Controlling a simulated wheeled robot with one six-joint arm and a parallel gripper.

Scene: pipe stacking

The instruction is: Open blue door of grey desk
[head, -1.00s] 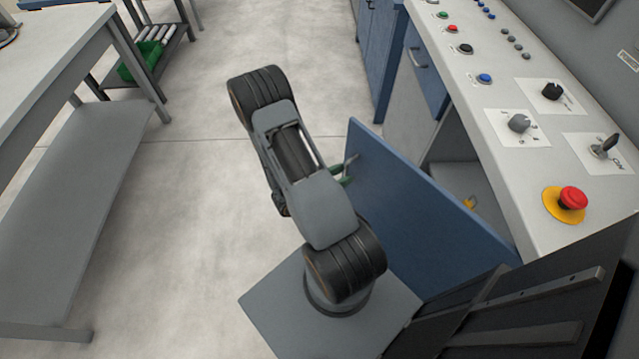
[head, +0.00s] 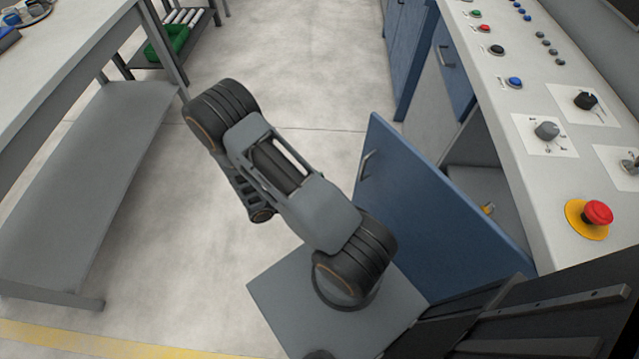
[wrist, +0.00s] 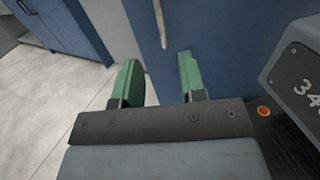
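The blue door (head: 425,200) of the grey desk (head: 535,130) stands wide open, swung out from the desk front in the head view. Its metal handle (head: 366,165) is near the door's upper left edge. In the wrist view the blue door (wrist: 215,35) fills the upper middle, and the handle (wrist: 160,22) is just beyond the fingers. My gripper (wrist: 160,80) has two green fingers spread apart with nothing between them. The handle is clear of the fingers. In the head view my arm hides the gripper.
A grey workbench (head: 75,190) with a lower shelf stands at the left. A green bin (head: 167,44) sits on a rack behind it. The desk top has buttons, knobs and a red emergency stop (head: 597,213). Floor (head: 300,90) is clear between bench and desk.

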